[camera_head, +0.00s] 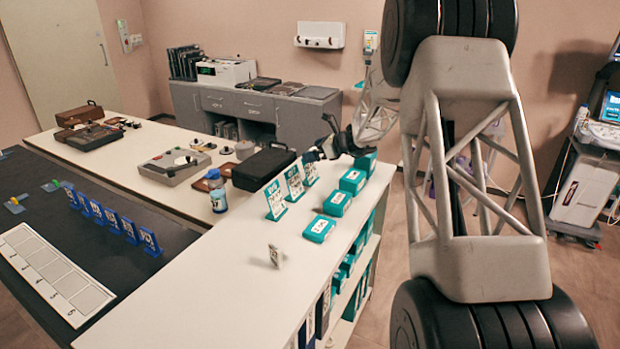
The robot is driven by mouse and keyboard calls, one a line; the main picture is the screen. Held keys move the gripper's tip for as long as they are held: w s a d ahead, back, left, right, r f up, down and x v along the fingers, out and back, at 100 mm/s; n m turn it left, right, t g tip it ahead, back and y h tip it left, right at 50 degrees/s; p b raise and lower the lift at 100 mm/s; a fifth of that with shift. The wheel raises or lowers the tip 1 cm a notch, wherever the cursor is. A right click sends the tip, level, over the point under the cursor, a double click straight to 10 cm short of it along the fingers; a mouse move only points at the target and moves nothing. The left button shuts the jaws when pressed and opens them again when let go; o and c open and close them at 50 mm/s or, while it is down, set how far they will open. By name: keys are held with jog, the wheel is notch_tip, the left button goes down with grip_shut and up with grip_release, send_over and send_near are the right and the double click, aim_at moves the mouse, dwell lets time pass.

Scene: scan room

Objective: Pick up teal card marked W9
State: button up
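Three teal cards stand upright in a row on the white counter: a near one (275,200), a middle one (294,184) and a far one (310,168). Their dark markings are too small to read, so I cannot tell which is W9. My gripper (318,142) is dark and small in the picture, just above and behind the far card. I cannot tell whether it touches that card or whether its fingers are open. My arm's links fill the right of the view and hide part of the room.
Several teal boxes (320,228) line the counter's (215,290) right side. A small grey piece (277,257) stands nearer. A bottle (217,191) and black case (264,168) are left of the cards. Blue cards (130,230) stand on a dark surface beside a numbered white strip (45,272).

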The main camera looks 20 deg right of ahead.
aim_at(311, 169)
jog(key=shift+w+d+f+m+t, duration=0.3)
jog(key=shift+w+d+f+m, duration=0.2)
jog(key=shift+w+d+f, duration=0.25)
jog(key=shift+w+r, duration=0.1)
jog(key=shift+f, duration=2.9)
jog(key=shift+f, duration=0.1)
jog(key=shift+f, duration=0.6)
jog(key=shift+x, duration=2.5)
jog(key=shift+r, duration=0.1)
jog(key=shift+c, duration=0.3)
